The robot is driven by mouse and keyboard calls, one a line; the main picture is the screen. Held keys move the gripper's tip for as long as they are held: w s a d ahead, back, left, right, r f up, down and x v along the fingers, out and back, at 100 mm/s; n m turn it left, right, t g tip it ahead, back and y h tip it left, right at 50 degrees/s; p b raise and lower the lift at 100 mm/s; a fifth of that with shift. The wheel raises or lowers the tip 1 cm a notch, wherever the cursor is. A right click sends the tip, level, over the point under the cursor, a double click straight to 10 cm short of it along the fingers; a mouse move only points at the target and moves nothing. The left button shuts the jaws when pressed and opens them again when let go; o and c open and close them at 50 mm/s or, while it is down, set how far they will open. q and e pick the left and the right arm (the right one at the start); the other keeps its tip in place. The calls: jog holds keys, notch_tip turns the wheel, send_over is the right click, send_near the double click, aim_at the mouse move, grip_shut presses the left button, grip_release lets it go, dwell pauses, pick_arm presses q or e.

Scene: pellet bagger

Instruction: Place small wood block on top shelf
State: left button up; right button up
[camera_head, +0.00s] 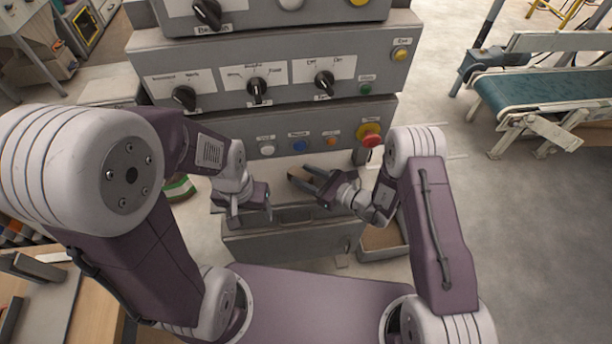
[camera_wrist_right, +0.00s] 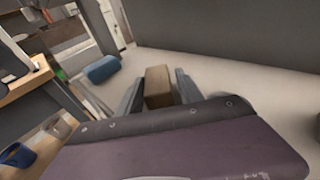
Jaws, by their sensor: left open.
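The small wood block (camera_wrist_right: 158,84) is a plain brown piece between the two fingers of my right gripper (camera_wrist_right: 160,92) in the right wrist view. In the head view my right gripper (camera_head: 304,184) is in front of the machine's lower part, with a bit of brown (camera_head: 298,172) between its fingers. The block appears gripped and off any surface. My left gripper (camera_head: 251,208) is open and empty, pointing down to the left of the right one. I cannot identify a top shelf with certainty in either view.
The grey control machine (camera_head: 330,107) with knobs and a red stop button (camera_head: 369,135) stands close ahead. A grey bin-like part (camera_head: 290,243) is below the grippers. A conveyor (camera_head: 545,92) is at right; a wooden-topped table (camera_head: 100,318) is at lower left. A blue object (camera_wrist_right: 102,70) lies beyond the block.

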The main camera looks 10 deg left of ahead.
jog(key=shift+s+r, duration=0.1)
jog(key=shift+r, duration=0.2)
jog(key=v, duration=1.2)
jog(key=shift+a, duration=0.1)
jog(key=s+d+r+n+g+h, duration=0.1)
jog(key=s+r+n+g+h, duration=0.15)
jog(key=s+n+g, duration=0.55)
jog(key=s+r+n+g+h, duration=0.1)
jog(key=s+n+g+h, duration=0.25)
jog(key=s+n, duration=0.4)
jog(key=w+d+r+n+t+h, duration=0.1)
jog(key=d+n+t+h, duration=0.1)
jog(key=d, duration=0.4)
jog(key=w+d+r+n+t+h, duration=0.1)
jog(key=w+d+n+t+h, duration=0.1)
jog(key=d+n+h, duration=0.3)
jog(key=d+n+t, duration=0.1)
jog(key=d, duration=0.1)
jog(key=shift+w+d+h, duration=0.3)
jog(key=shift+w, duration=0.05)
